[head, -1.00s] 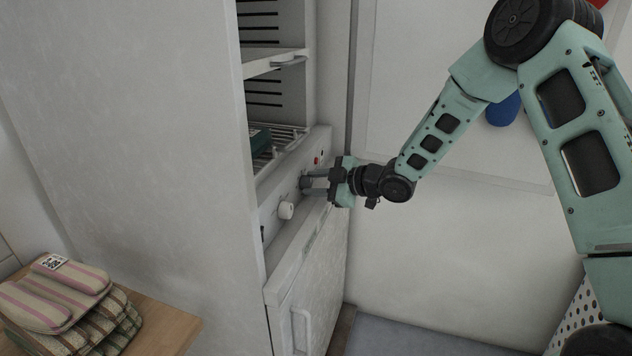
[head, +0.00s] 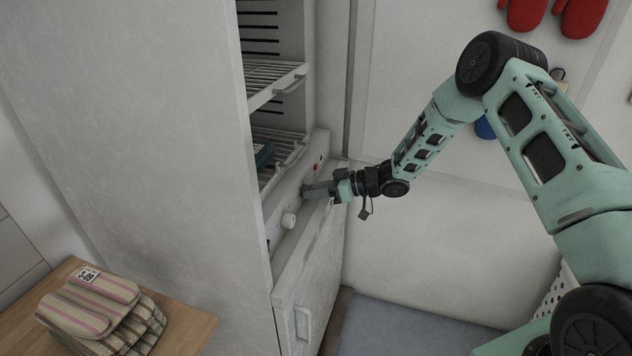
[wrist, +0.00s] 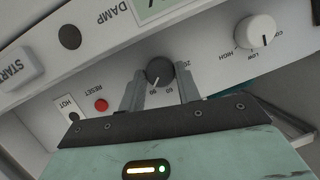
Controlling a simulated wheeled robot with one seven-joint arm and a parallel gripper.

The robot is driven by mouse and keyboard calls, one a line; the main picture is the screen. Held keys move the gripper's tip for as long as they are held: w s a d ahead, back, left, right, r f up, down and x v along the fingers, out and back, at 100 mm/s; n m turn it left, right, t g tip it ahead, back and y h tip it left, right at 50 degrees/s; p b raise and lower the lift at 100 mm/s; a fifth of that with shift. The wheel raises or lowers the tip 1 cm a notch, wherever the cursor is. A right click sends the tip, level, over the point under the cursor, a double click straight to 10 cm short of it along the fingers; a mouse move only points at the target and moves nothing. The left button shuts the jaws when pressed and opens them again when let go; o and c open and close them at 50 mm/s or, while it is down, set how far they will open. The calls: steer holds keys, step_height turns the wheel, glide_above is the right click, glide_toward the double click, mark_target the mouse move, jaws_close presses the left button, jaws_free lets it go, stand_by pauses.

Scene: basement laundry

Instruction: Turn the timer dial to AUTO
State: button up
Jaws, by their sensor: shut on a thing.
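The timer dial (wrist: 160,71) is a small dark round knob on a light panel, with a white pointer line and numbers around it. Its pointer faces down toward the printed 90 in the wrist view. I cannot make out the word AUTO. My gripper (wrist: 162,78) has one grey finger on each side of the dial and is shut on it. In the head view my gripper (head: 309,190) reaches the cabinet's control panel (head: 279,240) from the right, and its fingers hide the dial.
A white LOW/HIGH knob (wrist: 255,31), a START button (wrist: 17,68), a dark round button (wrist: 69,36) and a red RESET button (wrist: 101,104) surround the dial. Wire shelves (head: 275,82) sit above the panel. Folded striped cloths (head: 100,310) lie on a wooden top at lower left.

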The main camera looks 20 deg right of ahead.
steer(key=shift+d+f+m+g+y, duration=0.15)
steer(key=shift+m+g+y, duration=0.4)
steer(key=shift+m, duration=0.65)
steer(key=shift+w+m+g+y, duration=0.1)
steer(key=shift+m+g+y, duration=0.25)
steer(key=shift+m, duration=0.55)
steer(key=o, duration=1)
steer(key=shift+c, duration=0.2)
steer(key=b+v, duration=0.2)
steer(key=v, duration=1.5)
steer(key=shift+d+f, duration=0.2)
steer(key=shift+f, duration=0.1)
